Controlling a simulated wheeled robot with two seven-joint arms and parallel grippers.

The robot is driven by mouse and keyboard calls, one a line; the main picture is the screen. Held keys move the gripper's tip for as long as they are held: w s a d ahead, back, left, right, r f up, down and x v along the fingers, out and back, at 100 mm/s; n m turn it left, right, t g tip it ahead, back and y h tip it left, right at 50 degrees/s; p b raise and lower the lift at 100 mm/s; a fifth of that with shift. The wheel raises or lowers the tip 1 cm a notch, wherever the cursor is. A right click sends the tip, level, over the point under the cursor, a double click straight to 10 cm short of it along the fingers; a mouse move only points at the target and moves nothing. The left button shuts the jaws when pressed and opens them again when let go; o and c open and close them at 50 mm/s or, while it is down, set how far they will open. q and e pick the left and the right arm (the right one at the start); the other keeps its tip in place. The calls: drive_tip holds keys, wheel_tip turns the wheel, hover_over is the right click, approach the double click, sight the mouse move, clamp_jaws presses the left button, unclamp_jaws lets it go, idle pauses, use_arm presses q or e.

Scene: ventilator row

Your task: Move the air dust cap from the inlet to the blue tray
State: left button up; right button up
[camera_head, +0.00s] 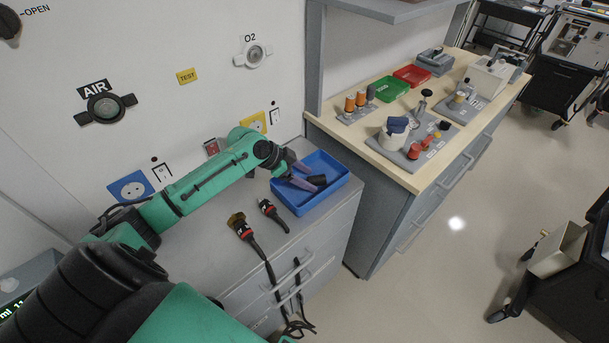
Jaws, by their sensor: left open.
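The AIR inlet (105,107) is a black-rimmed round port with side lugs on the wall at the left, and its grey-green face shows. The blue tray (337,187) sits on the grey cabinet top below the wall. A small black cylinder that looks like the dust cap (319,180) is inside the tray area, at the fingertips. My left gripper (308,179) reaches over the tray with its fingers open around or just beside the cap. I cannot tell whether the cap rests on the tray floor. My right gripper is not in view.
Two black hose connectors with red bands (240,226) lie on the cabinet in front of the tray, their hoses hanging over the edge. The O2 port (254,55) is higher on the wall. A wooden-topped counter (345,134) with bins and fittings stands to the right.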

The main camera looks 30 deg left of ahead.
use_arm(q)
drive_tip(key=s+a+r+p, duration=0.3)
drive_tip(key=r+p, duration=0.1)
drive_tip(key=r, duration=0.5)
drive_tip(key=s+a+r+p, duration=0.3)
drive_tip(key=a+r+p, duration=0.1)
drive_tip(key=r, duration=0.5)
drive_tip(key=shift+s+a+r, duration=0.2)
drive_tip(key=shift+s+r, duration=0.05)
drive_tip(key=shift+r, duration=0.05)
idle(0.3)
